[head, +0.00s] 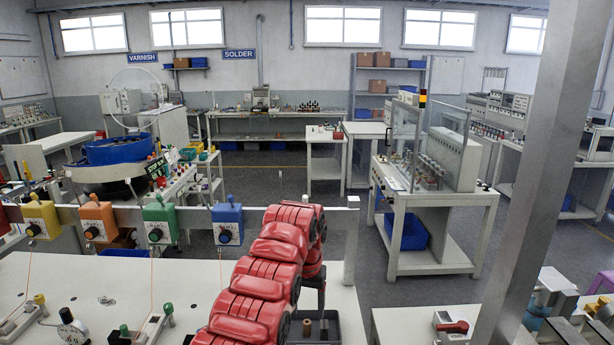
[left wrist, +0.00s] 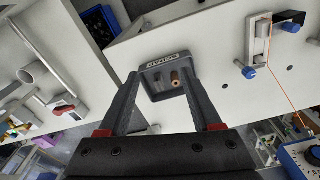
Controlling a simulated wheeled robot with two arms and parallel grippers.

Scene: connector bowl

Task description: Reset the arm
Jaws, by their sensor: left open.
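My left arm (head: 265,270), in red covers, reaches up from the bottom of the head view and bends down at its far end. My left gripper (head: 321,312) points down there, partly hidden by the arm. In the left wrist view my left gripper (left wrist: 160,84) is open, its two dark fingers apart with nothing held between them. Beyond the fingertips is a dark scrap tray (left wrist: 152,66) with a brown cylinder (left wrist: 176,78) and a darker piece in it. The head view also shows the tray (head: 334,331). My right gripper is not in view.
Yellow, orange, green and blue units (head: 227,224) hang on a rail (head: 335,218) at the bench's far side. Wire fixtures and a dial gauge (head: 72,328) stand on the white bench (head: 110,272) at left. A grey post (head: 530,170) rises at right.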

